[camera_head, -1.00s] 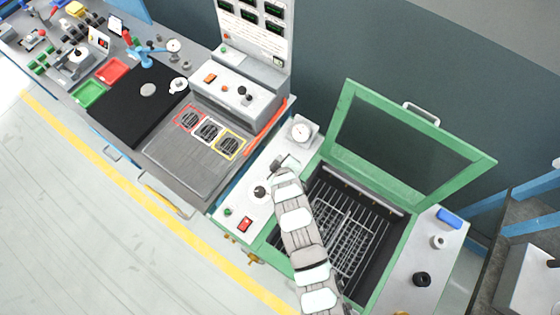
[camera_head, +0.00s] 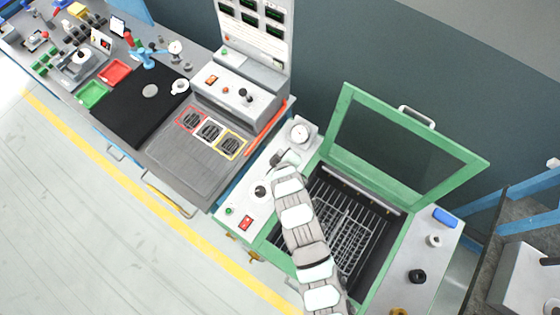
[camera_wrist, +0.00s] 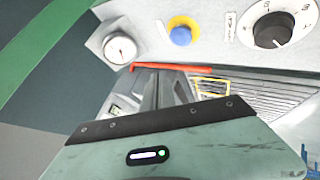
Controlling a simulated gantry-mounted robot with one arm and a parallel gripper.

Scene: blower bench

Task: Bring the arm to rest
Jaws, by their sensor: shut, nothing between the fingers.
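My arm comes up from the bottom of the head view across the left side of the green-framed chamber (camera_head: 272,232). My gripper (camera_head: 287,158) is at the arm's upper end, over the light panel beside the chamber, near a round gauge (camera_head: 299,132). In the wrist view the dark grey fingers (camera_wrist: 164,88) are together and hold nothing. The gauge also shows in the wrist view (camera_wrist: 120,47).
The chamber's green lid (camera_head: 437,141) stands open over a wire rack (camera_head: 345,228). Left of the panel is a grey bench with three framed fan vents (camera_head: 210,131). An orange bar (camera_head: 265,128) lies along its edge. A black mat (camera_head: 135,112) lies further left.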

